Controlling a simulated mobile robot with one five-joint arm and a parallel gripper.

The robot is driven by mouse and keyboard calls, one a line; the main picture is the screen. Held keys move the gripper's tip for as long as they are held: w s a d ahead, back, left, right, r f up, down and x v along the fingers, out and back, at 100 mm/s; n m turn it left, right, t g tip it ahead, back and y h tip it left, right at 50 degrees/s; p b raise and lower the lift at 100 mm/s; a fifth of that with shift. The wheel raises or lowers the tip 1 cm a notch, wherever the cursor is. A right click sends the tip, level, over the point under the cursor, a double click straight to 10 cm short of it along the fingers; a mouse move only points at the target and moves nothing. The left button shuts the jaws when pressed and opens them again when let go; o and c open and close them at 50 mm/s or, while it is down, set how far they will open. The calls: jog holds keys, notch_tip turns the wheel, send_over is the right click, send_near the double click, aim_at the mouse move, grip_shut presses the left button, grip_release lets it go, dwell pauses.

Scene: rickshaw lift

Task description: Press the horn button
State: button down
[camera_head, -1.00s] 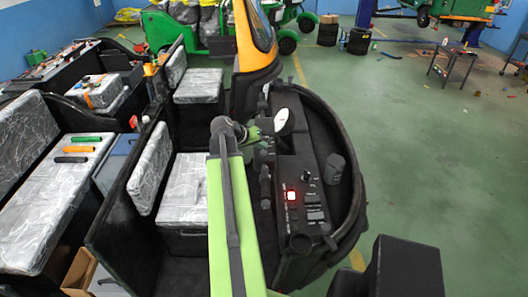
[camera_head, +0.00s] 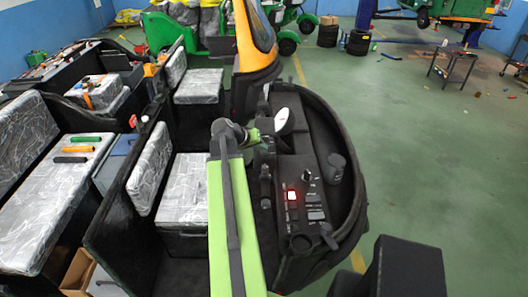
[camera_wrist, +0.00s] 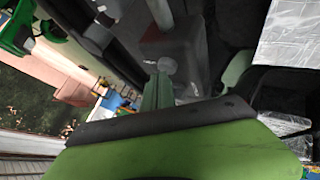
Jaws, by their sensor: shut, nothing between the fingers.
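The black control panel (camera_head: 307,232) lies right of my arm in the head view. It carries a lit red button (camera_head: 291,195), a round knob (camera_head: 306,176) and several dark switches (camera_head: 314,206) with pale labels too small to read. I cannot tell which one is the horn button. My gripper (camera_head: 254,135) is shut and empty at the far end of my green arm, beyond the panel and left of the white oval piece, apart from the buttons. The wrist view is tilted and does not clearly show the panel's buttons.
A dark cup-like piece (camera_head: 335,167) stands right of the panel, inside the curved black dashboard rim (camera_head: 352,215). Wrapped seats (camera_head: 183,190) lie to the left. An orange-and-black shell (camera_head: 254,60) stands behind. Green floor (camera_head: 430,180) is open to the right.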

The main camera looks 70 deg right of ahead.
aim_at(262, 153)
jog(key=shift+f, duration=0.3)
jog(key=shift+r, duration=0.1)
dwell(0.3)
jog(key=shift+r+p, duration=0.65)
jog(key=shift+r, duration=0.15)
notch_tip(262, 153, up, 5)
jog(key=p, duration=0.5)
jog(key=shift+r, duration=0.15)
dwell(0.3)
